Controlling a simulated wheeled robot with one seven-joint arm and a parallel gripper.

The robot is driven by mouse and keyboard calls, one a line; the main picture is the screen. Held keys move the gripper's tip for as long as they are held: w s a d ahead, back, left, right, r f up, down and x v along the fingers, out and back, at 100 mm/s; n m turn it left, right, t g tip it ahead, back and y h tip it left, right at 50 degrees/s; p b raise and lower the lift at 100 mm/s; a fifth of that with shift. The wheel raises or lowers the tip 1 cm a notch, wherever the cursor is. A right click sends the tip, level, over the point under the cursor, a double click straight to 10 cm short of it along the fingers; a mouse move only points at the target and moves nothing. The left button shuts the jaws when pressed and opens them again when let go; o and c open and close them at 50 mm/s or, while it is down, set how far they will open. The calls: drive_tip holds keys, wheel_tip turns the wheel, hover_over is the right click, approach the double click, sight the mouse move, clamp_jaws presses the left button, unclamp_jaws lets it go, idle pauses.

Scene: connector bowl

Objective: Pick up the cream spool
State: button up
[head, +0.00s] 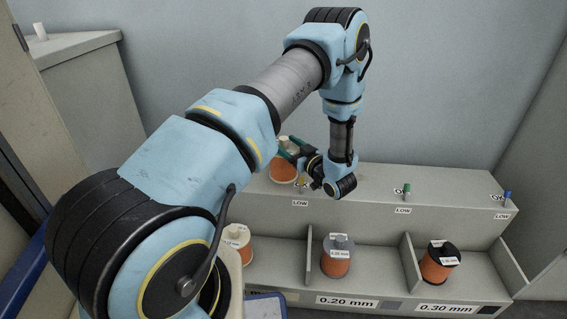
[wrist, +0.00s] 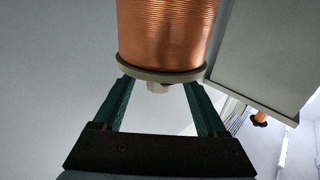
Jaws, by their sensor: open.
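A spool of copper wire with a cream flange (head: 283,171) stands on the top of the grey shelf unit, at its left end, partly hidden by my arm. In the wrist view this cream spool (wrist: 167,38) is large, with its cream flange and a small stub towards me. My gripper (wrist: 156,84) is open, its green fingers pointing at the spool, one tip near each side of the flange. Whether they touch it I cannot tell. In the head view my gripper (head: 290,147) is beside the spool's upper part.
Another pale-flanged copper spool (head: 237,237) sits in the left compartment, partly behind my arm. A grey-topped spool (head: 337,257) is in the middle compartment and a black-flanged spool (head: 438,264) in the right one. Small green (head: 406,190) and blue (head: 507,197) pegs stand on the top.

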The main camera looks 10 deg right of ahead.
drive_tip(key=shift+x, duration=0.95)
clamp_jaws()
idle(0.6)
drive_tip(key=shift+r, duration=0.1)
